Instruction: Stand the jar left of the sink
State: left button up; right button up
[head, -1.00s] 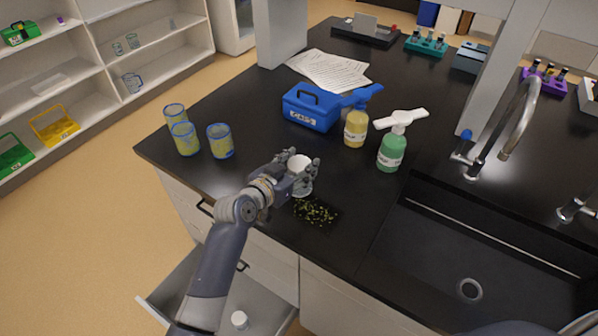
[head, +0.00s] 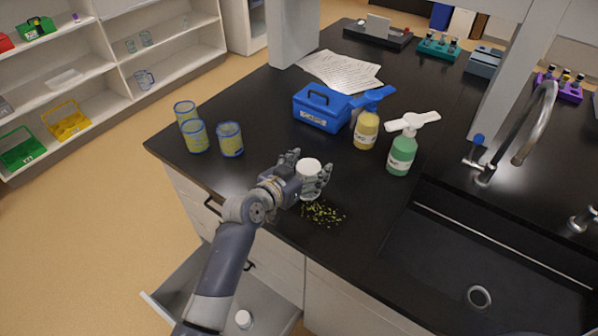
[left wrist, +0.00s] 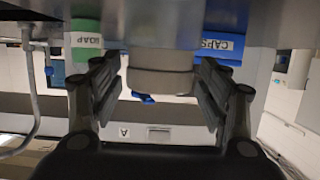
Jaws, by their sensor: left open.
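The jar (head: 308,183), pale with a white lid, stands upright on the black counter, left of the sink (head: 440,260) and near the counter's front edge. My left gripper (head: 309,172) is open, with its fingers spread on either side of the jar. In the left wrist view, the jar (left wrist: 160,72) shows upside down between the two parted fingers, with a gap visible on each side. The jar's lower part is partly hidden by the gripper in the head view. My right gripper is not in view.
Yellow-green bits (head: 322,213) lie scattered beside the jar. A green soap bottle (head: 402,155), a yellow bottle (head: 366,131) and a blue box (head: 320,112) stand behind. Yellow-filled glasses (head: 230,141) stand at left. An open drawer (head: 265,305) below holds a white-capped container (head: 243,318).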

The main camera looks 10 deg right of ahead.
pick_arm(q)
jog(key=shift+s+a+r, duration=0.15)
jog(key=shift+s+a, duration=0.05)
jog(key=b+v, duration=0.1)
jog(key=v, duration=1)
jog(key=shift+b, duration=0.35)
jog(key=shift+s+a+r, duration=0.1)
jog(key=shift+r, duration=0.05)
